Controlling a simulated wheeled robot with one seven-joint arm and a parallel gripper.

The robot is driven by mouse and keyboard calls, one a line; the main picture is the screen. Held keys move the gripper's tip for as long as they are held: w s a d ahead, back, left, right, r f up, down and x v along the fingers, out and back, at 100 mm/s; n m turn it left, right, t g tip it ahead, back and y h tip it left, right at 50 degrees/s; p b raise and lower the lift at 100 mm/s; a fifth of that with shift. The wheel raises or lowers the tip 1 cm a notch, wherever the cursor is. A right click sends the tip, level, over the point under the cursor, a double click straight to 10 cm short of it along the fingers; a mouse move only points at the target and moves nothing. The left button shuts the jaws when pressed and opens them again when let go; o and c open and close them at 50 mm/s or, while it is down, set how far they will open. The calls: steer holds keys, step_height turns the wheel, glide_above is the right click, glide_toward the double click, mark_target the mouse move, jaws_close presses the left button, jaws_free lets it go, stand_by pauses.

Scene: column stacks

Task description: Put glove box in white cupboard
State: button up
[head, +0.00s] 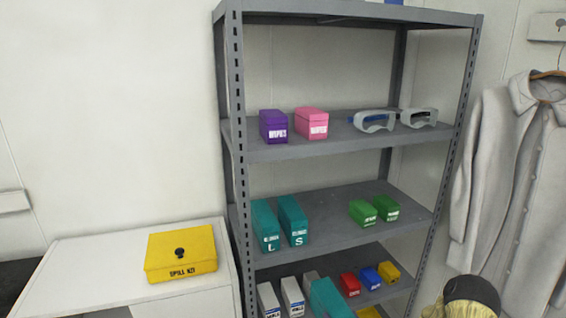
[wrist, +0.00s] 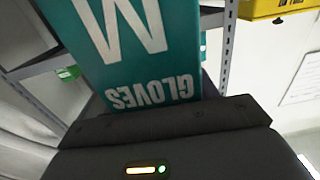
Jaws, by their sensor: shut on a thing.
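In the wrist view a teal glove box (wrist: 135,45), marked GLOVES and M, is held in my gripper (wrist: 165,112). My gripper is shut on its near end; the box's far end is cut off by the frame. In the head view a teal box (head: 328,298) shows at the bottom edge, in front of the lower shelf; I cannot tell if it is the held one. The white cupboard (head: 80,262) stands at lower left in the head view. Its top shows, but most of its front is out of frame.
A yellow spill kit (head: 181,254) sits on the cupboard top. The grey shelf rack (head: 350,225) holds two teal boxes (head: 279,224) marked L and S, wipes (head: 291,125), goggles (head: 395,119) and several small boxes. A white coat (head: 515,170) hangs at right.

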steer(key=s+a+f+m+t+h+p, duration=0.1)
steer(key=s+f+m+h, duration=0.3)
steer(key=s+f+h, duration=0.2)
steer(key=shift+s+a+f, duration=0.2)
steer(key=shift+s+f, duration=0.95)
steer(key=shift+s, duration=0.1)
steer(key=shift+d, duration=0.1)
